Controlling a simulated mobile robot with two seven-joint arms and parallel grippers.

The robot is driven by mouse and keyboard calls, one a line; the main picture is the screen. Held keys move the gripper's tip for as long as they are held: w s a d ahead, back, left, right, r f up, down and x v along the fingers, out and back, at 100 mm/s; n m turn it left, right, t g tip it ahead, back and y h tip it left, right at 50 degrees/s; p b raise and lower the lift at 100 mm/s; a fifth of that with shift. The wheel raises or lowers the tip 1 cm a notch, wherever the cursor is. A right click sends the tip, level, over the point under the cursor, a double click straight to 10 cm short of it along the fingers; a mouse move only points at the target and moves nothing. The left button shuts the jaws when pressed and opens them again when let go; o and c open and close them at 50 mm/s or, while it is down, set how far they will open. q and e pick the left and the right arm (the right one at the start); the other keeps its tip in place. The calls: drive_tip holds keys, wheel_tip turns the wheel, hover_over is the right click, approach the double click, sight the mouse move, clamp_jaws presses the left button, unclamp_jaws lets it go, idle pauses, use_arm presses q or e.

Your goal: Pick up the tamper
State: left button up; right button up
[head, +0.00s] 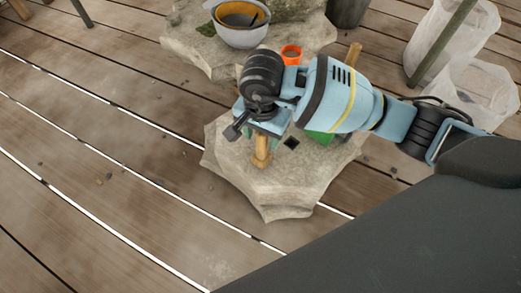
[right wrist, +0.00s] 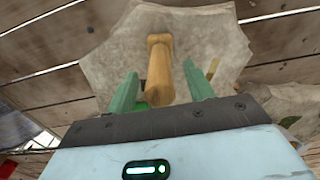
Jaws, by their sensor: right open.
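The tamper is a light wooden tool. In the head view its lower part (head: 262,158) shows below my right gripper, over the pale stone slab (head: 285,195); the rest is hidden behind the gripper. In the right wrist view the tamper (right wrist: 160,55) shows between and beyond the two green fingers. My right gripper (head: 257,132) is open above the slab, and in the right wrist view the gripper (right wrist: 162,72) has a finger on each side of the tamper with gaps visible. I cannot tell how deep the tamper sits between them. My left gripper is not in view.
A second stone slab (head: 190,45) behind holds a grey bowl (head: 241,38) and an orange cup (head: 291,54). A green thing (head: 320,137) lies partly hidden under my right arm. Translucent bags (head: 480,92) stand at right. The plank floor (head: 110,140) at left is mostly clear.

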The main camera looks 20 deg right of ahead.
drive_tip(key=shift+f, duration=0.85)
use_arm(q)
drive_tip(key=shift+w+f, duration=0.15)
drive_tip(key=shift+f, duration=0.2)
use_arm(e)
drive_tip(key=shift+r, duration=0.1)
drive_tip(key=c, duration=0.7)
clamp_jaws()
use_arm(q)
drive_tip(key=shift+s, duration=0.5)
